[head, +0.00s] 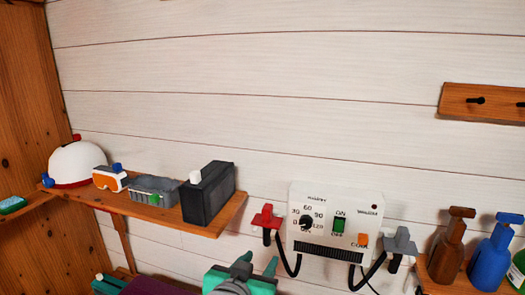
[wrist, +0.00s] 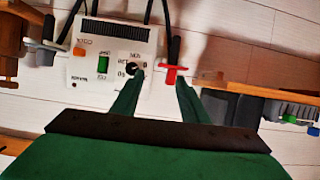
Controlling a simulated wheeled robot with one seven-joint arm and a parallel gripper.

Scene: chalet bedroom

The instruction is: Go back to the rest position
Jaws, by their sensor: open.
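My gripper (head: 257,265) shows at the bottom of the head view, below the wall shelf and to the left of the white control box (head: 334,225). In the wrist view my gripper (wrist: 158,84) has its two green fingers apart with nothing held between them. That view is upside down. The control box (wrist: 112,54) lies beyond the fingers, with its black knob near the left fingertip and a red clamp (wrist: 174,70) near the right one. I cannot tell whether the fingers touch anything. Much of my arm is out of the head view.
A wooden shelf (head: 225,222) at left carries a white helmet (head: 78,164), orange goggles (head: 108,179), a grey basket (head: 153,188) and a dark box (head: 208,192). Brown (head: 447,250) and blue (head: 489,255) bottles stand at right. A peg rail (head: 480,102) hangs above; the upper wall is clear.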

